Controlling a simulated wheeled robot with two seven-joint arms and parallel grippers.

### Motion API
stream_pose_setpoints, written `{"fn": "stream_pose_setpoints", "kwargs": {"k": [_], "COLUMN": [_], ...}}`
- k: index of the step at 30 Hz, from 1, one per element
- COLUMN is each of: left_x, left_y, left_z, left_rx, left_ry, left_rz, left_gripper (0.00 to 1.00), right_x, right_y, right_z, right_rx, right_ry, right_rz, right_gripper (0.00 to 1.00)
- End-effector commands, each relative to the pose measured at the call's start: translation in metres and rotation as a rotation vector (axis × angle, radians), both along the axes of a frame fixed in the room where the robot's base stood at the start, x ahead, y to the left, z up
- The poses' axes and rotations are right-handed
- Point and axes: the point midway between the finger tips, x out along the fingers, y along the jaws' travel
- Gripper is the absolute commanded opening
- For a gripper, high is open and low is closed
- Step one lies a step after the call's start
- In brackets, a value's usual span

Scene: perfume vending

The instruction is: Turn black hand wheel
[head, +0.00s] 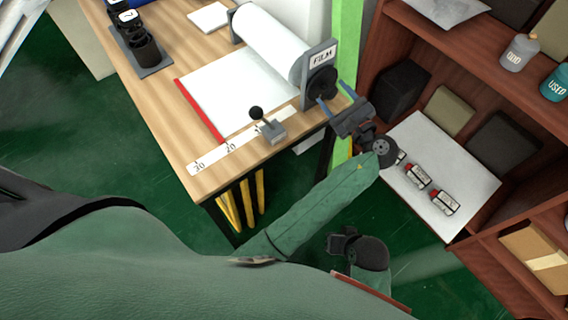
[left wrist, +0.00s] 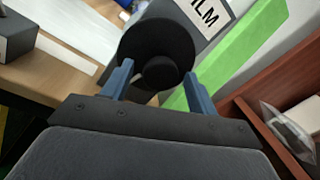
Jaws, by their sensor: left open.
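The black hand wheel (head: 322,82) is on the end of the film roll holder, under the FILM label, at the table's right edge. It also shows as a large round disc with a central knob (left wrist: 160,72) in the left wrist view. My left gripper (head: 333,95) is open, its two blue fingers pointing at the wheel. In the left wrist view, the fingertips (left wrist: 157,70) lie on either side of the knob, in front of the wheel's face. I cannot tell whether they touch it. My right gripper's fingers are not seen.
A white film roll (head: 270,40) lies above a white sheet (head: 235,92) with a red edge. A small lever (head: 270,127) stands near the table's front edge. A green post (head: 345,60) is just behind the wheel. A brown shelf (head: 400,50) with bottles and boxes stands at the right.

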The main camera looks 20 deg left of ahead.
Motion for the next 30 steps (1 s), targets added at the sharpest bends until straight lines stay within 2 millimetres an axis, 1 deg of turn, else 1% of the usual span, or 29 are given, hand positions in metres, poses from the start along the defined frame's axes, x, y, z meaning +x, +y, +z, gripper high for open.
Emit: {"fn": "stream_pose_setpoints", "kwargs": {"k": [6, 11, 17, 24, 30], "left_x": [0.000, 0.000, 0.000, 0.000, -0.025], "left_y": [0.001, 0.001, 0.001, 0.001, -0.025], "left_z": [0.002, 0.001, 0.000, -0.001, 0.000], "left_rx": [0.082, 0.159, 0.250, 0.355, 0.349], "left_ry": [0.108, 0.215, 0.340, 0.487, 0.483], "left_rz": [0.001, 0.000, -0.001, 0.000, -0.002], "left_gripper": [0.59, 0.59, 0.59, 0.59, 0.59], "right_x": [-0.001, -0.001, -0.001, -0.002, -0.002], "right_y": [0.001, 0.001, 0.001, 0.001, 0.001], "right_z": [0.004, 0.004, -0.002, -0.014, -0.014], "right_rx": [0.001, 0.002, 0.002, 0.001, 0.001], "right_ry": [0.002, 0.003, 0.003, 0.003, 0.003], "right_rz": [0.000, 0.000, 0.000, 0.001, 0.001], "right_gripper": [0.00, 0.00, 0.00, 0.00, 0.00]}}
